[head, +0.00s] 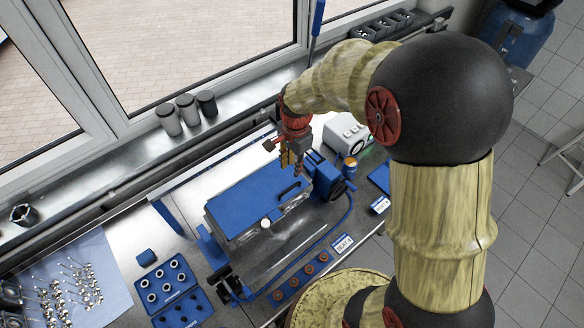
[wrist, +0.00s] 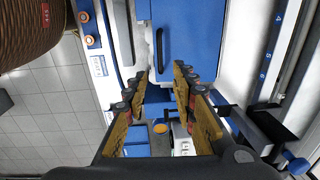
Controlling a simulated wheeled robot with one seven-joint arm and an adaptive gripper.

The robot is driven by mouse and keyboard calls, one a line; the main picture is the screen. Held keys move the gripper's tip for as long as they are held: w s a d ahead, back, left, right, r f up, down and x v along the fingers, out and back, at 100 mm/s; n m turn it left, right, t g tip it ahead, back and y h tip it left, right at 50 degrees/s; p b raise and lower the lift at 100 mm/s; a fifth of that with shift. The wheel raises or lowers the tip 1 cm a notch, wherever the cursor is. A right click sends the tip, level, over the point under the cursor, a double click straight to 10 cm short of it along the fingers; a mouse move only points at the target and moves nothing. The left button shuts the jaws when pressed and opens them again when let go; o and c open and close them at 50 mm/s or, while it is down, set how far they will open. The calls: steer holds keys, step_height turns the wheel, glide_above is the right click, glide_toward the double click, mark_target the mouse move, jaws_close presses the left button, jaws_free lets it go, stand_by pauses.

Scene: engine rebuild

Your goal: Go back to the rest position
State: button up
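My gripper (head: 290,162) hangs at the end of my arm above the right end of a blue-lidded machine (head: 258,198) on the workbench. In the wrist view its two fingers (wrist: 162,84) stand apart, with nothing held between them. The blue lid (wrist: 180,42) with its dark handle shows beyond the fingertips. My arm reaches in from the right, bent at the large black joint. It hides part of the bench's right end.
A grey box with dials (head: 346,132) and an orange-topped can (head: 350,162) stand right of the machine. A blue tray with rings (head: 168,284) and small metal parts on a cloth (head: 75,275) lie left. Dark cups (head: 187,108) stand on the sill by the window.

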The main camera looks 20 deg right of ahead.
stand_by(0.5)
steer(key=s+f+n+t+b, duration=0.2)
steer(key=s+n+b, duration=0.5)
steer(key=s+b, duration=0.3)
steer(key=s+a+f+n+t+b, duration=0.1)
steer(key=s+n+b, duration=0.6)
steer(key=b, duration=0.8)
steer(key=s+f+t, duration=0.1)
steer(key=s, duration=0.2)
steer(key=shift+f+t, duration=0.2)
steer(key=shift+t, duration=0.2)
steer(key=shift+a, duration=0.1)
stand_by(0.4)
